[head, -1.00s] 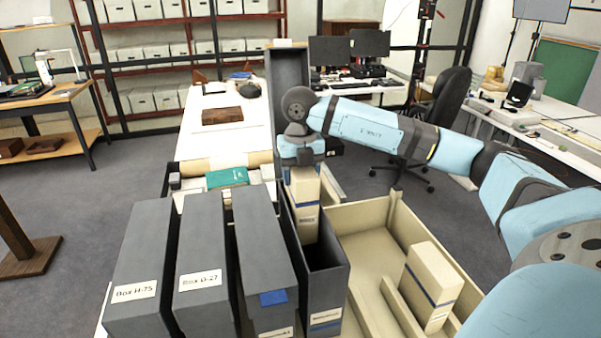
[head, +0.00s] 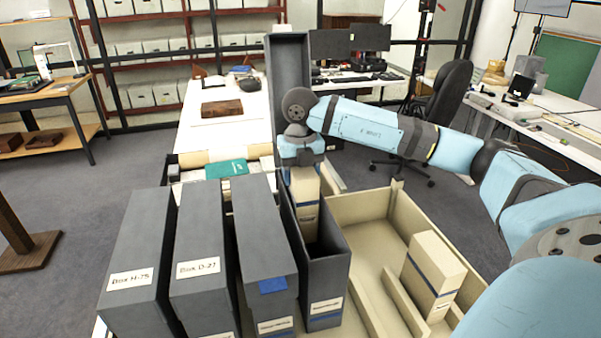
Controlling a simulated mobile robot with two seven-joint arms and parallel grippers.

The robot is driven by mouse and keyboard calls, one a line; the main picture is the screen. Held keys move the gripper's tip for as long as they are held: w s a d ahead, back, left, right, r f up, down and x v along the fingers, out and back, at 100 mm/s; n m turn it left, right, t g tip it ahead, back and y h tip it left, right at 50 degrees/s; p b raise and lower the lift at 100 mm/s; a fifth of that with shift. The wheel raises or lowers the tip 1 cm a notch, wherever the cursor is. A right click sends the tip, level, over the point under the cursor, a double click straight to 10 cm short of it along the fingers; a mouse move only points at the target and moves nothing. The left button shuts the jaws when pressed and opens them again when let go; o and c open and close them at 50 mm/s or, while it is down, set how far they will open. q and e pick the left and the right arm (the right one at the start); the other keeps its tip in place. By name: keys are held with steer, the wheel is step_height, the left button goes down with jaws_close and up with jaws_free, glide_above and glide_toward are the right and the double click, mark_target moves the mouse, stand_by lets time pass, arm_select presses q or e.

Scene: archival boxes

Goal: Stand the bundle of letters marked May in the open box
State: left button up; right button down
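The open box (head: 325,282) is a tall dark grey case, with a tall grey panel (head: 289,95) rising behind it. A cream bundle with a blue band (head: 306,212) stands upright at the rear of its opening, its lower part inside the walls. Its writing is too small to read. My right gripper (head: 302,165) is directly over the bundle and seems shut on its top; the fingertips are hard to make out. A second cream bundle with a blue band (head: 433,275) stands in the beige tray (head: 371,205) on the right. My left gripper is out of view.
Closed grey boxes, Box H-75 (head: 138,255), Box D-27 (head: 203,250) and one with a blue label (head: 264,250), stand close left of the open box. Behind them are folders with a green one (head: 227,168). The tray has low dividers.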

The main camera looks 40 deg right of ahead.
steer(key=shift+c, duration=1.2)
jaws_free()
steer(key=shift+r+p, duration=0.45)
steer(key=shift+r, duration=0.2)
steer(key=shift+r+p, duration=1.5)
steer(key=shift+r, duration=0.9)
